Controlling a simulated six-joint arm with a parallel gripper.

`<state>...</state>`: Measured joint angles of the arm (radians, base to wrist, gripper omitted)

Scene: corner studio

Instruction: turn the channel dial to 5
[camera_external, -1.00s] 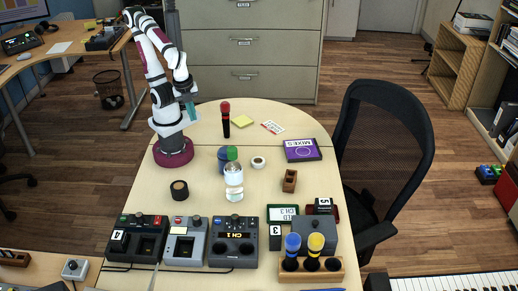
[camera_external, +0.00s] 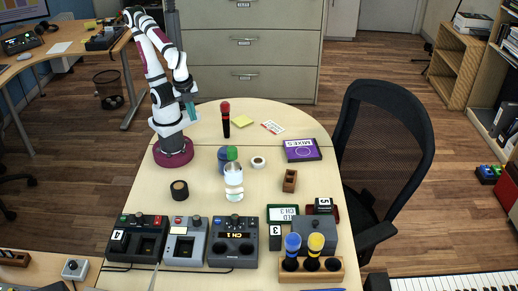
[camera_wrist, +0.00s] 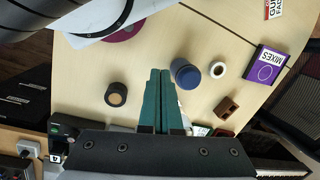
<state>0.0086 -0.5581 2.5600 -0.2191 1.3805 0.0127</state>
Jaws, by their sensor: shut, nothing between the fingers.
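A dark grey console (camera_external: 217,259) stands at the near edge of the table in the external view, with a small display (camera_external: 234,235) that appears to read CH 1. Dark round knobs (camera_external: 244,221) sit along its top; I cannot tell which one is the channel dial, nor read any marks. My gripper (camera_external: 191,110) is at the far left of the table, raised well above it and far from the console. In the wrist view its teal fingers (camera_wrist: 158,100) are together and empty. The console is not clearly visible in the wrist view.
Two other consoles (camera_external: 184,250) stand left of the dark grey one. A wooden holder with blue and yellow-topped pieces (camera_external: 335,270) and a grey box (camera_external: 318,238) stand right.

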